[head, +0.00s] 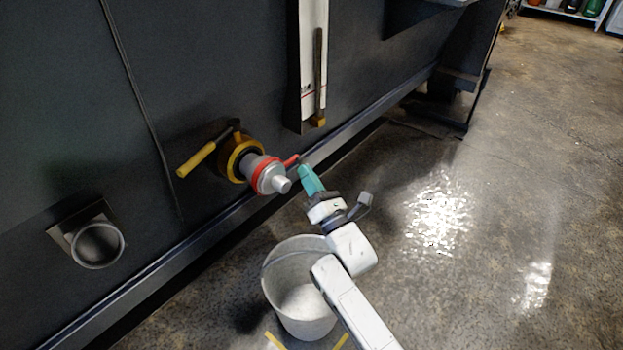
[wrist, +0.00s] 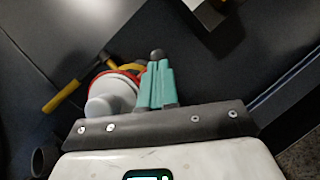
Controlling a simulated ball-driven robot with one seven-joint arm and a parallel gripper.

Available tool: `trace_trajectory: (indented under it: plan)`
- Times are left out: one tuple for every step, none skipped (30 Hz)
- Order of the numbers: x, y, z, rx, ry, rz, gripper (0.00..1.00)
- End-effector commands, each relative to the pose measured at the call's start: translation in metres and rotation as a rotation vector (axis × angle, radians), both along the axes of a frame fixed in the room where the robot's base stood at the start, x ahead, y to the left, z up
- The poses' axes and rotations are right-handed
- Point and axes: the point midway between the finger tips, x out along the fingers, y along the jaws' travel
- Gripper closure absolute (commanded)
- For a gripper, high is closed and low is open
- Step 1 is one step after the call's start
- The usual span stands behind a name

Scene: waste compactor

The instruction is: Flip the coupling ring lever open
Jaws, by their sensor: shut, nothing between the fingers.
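The coupling (head: 268,177) sticks out from the dark compactor wall, with a silver body, a pale end cap and a red ring. The red ring lever (head: 291,160) points right from the ring, toward my gripper. My gripper (head: 305,170) has teal fingers and is shut at the lever's outer end; I cannot tell whether it touches. In the wrist view the teal fingers (wrist: 157,82) are together, right beside the coupling (wrist: 112,92). The red ring (wrist: 128,75) shows behind the pale cap, and the fingers hide most of the lever there.
A yellow valve handle (head: 196,160) and yellow collar (head: 236,158) sit left of the coupling. A grey bucket (head: 275,290) stands on the floor below my arm. An open pipe stub (head: 99,245) juts out at left. The floor at right is clear.

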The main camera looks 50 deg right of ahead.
Motion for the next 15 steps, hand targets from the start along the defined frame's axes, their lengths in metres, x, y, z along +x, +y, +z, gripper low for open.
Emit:
trace_trajectory:
  plan:
    - [0.001,0.000,0.006,0.000,-0.002,0.001,1.00]
    - [0.001,-0.001,0.008,0.000,-0.002,0.000,1.00]
    - [0.001,-0.001,0.011,0.000,-0.003,0.001,1.00]
    - [0.001,-0.001,0.013,0.000,-0.003,0.001,1.00]
    - [0.001,-0.002,0.015,0.000,-0.002,0.000,1.00]
    - [0.001,-0.002,0.017,0.000,-0.001,0.000,1.00]
    - [0.001,-0.003,0.019,0.000,-0.001,-0.001,1.00]
    - [0.001,-0.003,0.020,0.001,-0.001,0.000,1.00]
    - [0.001,-0.003,0.023,0.001,-0.002,-0.001,1.00]
    - [0.001,-0.004,0.024,0.000,-0.003,-0.001,1.00]
    - [0.001,-0.004,0.026,0.000,-0.003,-0.001,1.00]
    - [0.001,-0.004,0.027,0.001,-0.003,-0.001,1.00]
    - [0.001,-0.004,0.029,0.001,-0.003,-0.001,1.00]
    - [0.001,-0.004,0.030,0.001,-0.002,-0.002,1.00]
    - [0.001,-0.005,0.031,0.001,-0.002,-0.002,1.00]
